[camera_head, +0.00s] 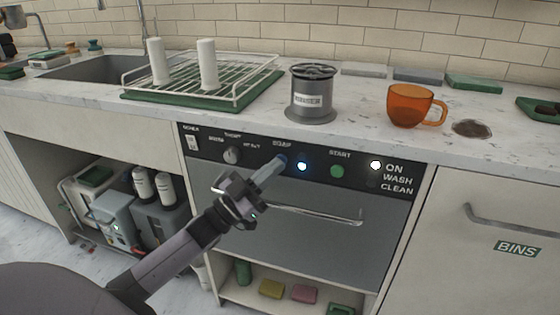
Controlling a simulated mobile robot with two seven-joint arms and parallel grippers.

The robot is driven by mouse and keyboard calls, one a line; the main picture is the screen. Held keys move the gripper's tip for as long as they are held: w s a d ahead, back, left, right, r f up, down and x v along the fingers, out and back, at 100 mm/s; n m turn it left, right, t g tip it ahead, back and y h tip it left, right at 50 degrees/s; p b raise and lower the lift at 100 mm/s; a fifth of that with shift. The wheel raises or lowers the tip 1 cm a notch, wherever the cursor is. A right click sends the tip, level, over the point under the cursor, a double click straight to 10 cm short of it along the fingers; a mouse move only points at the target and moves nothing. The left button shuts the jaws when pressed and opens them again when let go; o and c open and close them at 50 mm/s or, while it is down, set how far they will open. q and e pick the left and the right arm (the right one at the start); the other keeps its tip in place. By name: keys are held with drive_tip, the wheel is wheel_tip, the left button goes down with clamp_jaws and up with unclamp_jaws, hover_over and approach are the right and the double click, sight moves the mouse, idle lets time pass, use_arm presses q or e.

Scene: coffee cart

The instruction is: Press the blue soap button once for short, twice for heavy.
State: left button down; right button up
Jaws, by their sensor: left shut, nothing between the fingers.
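The control panel (255,154) of the dishwasher-like machine (292,220) runs under the counter edge. The blue soap button (283,159) is mostly hidden behind the tip of my left gripper (277,165), under a small label. My left gripper is shut and empty, its fingertips at the button; I cannot tell whether they touch it. A lit blue-white lamp (302,166) shows just to the right. A green start button (337,171) and a lit white lamp (376,165) beside "ON" are further right. A knob (232,155) is to the left. My right gripper is not in view.
On the counter stand a drying rack (262,82) with two white cylinders, a grey metal canister (313,101) and an orange cup (409,108). The machine's bar handle (318,216) sticks out below the panel.

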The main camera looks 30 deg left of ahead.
use_arm(q)
drive_tip(key=shift+s+d+p, duration=0.15)
drive_tip(key=shift+s+p, duration=0.3)
drive_tip(key=shift+s, duration=0.3)
drive_tip(key=s+p, duration=0.1)
drive_tip(key=s, duration=0.1)
drive_tip(key=s+d+p, duration=0.1)
drive_tip(key=s+p, duration=0.1)
drive_tip(key=s, duration=0.1)
drive_tip(key=shift+d, duration=0.1)
drive_tip(key=shift+w, duration=0.1)
idle(0.5)
